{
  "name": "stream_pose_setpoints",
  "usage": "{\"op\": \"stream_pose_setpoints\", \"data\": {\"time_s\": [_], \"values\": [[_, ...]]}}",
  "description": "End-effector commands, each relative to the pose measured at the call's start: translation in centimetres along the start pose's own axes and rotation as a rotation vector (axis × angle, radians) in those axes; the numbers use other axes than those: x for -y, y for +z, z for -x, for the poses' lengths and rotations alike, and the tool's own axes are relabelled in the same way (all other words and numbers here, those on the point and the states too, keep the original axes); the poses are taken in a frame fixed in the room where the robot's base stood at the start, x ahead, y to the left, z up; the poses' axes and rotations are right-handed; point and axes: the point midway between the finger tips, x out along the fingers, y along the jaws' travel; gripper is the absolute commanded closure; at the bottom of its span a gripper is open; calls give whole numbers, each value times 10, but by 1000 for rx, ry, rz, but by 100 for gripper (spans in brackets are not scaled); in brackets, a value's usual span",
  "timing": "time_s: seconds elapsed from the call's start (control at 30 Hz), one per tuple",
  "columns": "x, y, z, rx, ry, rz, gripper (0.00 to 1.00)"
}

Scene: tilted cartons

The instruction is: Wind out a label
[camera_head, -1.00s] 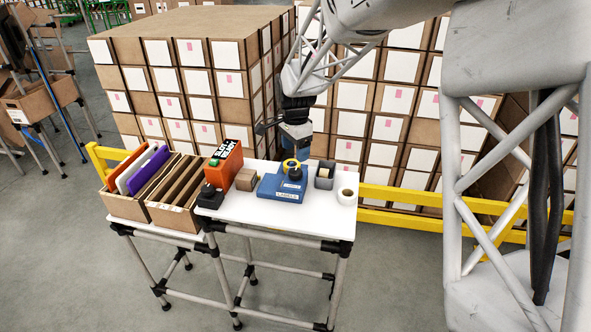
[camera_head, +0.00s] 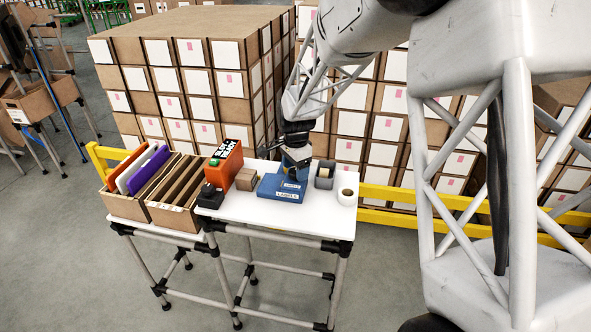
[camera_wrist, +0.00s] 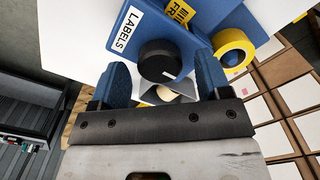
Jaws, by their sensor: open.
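The blue label dispenser (camera_head: 268,187), marked "LABELS", sits on the white table. In the wrist view its blue body (camera_wrist: 180,35) shows with a black round knob (camera_wrist: 158,58) bearing a white mark. A yellow roll (camera_wrist: 234,50) is at its right side. My gripper (camera_head: 296,160) is over the dispenser's back right part and hides the knob and roll in the head view. In the wrist view my gripper (camera_wrist: 160,78) is open, with one blue finger on each side of the knob. Gaps show between fingers and knob; contact is not visible.
On the white table (camera_head: 260,213) are an orange box (camera_head: 224,170), a small brown carton (camera_head: 246,180), a grey bin (camera_head: 324,175) and a white roll (camera_head: 347,196). A folder crate (camera_head: 125,205) stands left. Stacked cartons (camera_head: 190,80) rise behind.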

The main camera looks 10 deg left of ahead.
Motion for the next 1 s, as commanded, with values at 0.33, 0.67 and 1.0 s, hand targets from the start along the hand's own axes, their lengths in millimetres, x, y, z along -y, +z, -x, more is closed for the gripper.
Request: {"op": "stream_pose_setpoints", "data": {"time_s": [0.33,0.67,1.0], "values": [[0,0,-6,0,0,0,29],[0,0,-6,0,0,0,68],[0,0,-6,0,0,17,78]]}}
